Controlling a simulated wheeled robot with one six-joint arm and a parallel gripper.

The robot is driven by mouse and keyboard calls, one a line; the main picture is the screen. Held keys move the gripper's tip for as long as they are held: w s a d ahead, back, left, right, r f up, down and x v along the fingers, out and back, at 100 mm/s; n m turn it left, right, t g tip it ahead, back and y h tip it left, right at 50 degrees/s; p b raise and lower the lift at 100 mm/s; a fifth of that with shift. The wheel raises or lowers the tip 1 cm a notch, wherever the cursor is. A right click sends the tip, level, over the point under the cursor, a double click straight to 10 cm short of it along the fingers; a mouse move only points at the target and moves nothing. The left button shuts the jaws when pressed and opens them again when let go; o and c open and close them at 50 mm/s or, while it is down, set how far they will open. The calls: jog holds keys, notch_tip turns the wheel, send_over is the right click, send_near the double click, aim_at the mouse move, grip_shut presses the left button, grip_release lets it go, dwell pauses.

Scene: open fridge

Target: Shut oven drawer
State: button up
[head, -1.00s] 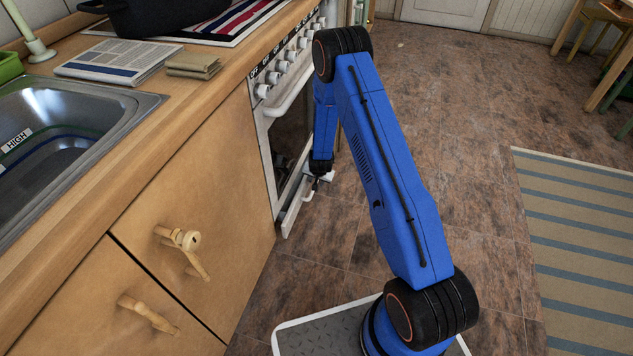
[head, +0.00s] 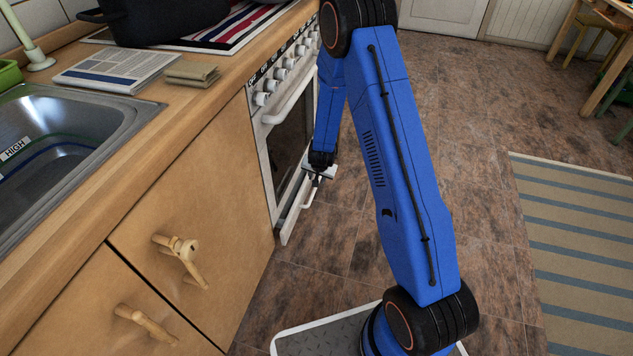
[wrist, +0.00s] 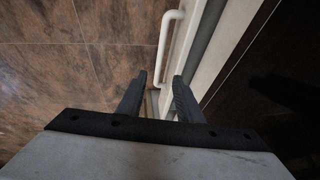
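The white oven drawer (head: 291,219) is at the bottom of the white oven in the head view, its front standing slightly out from the oven. Its white bar handle (head: 309,196) faces the floor area. The handle also shows in the wrist view (wrist: 164,52), on the drawer's front edge, with a grey gap between that edge and the oven. My gripper (head: 317,180) is low in front of the oven, by the upper part of the drawer. In the wrist view its two dark fingers (wrist: 159,98) are apart with nothing held. Whether a finger touches the drawer cannot be told.
The oven's dark glass door (wrist: 270,80) is to the right in the wrist view.

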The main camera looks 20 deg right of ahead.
jog(key=shift+v, duration=1.55)
jog(key=shift+c, duration=0.4)
jog(key=shift+s+f, duration=0.1)
jog(key=shift+f, duration=0.1)
jog(key=c, duration=0.5)
jog(key=s+d+f+m+g, duration=0.1)
jog(key=s+f, duration=0.1)
jog(key=f, duration=0.1)
jog(key=s+d+f+m+g+y, duration=0.1)
jog(key=s+f+g, duration=0.1)
jog(key=f, duration=0.1)
jog(key=s+f+m+g+y, duration=0.1)
jog(key=s+f, duration=0.2)
jog(key=shift+d+f+g, duration=0.3)
jog(key=shift+d, duration=0.1)
grip_shut()
jog(key=m+t+y, duration=1)
jog(key=m+y, duration=0.4)
jog(key=m, duration=0.1)
send_near(303, 190)
jog(key=x, duration=0.6)
jog(key=shift+w+a, duration=0.1)
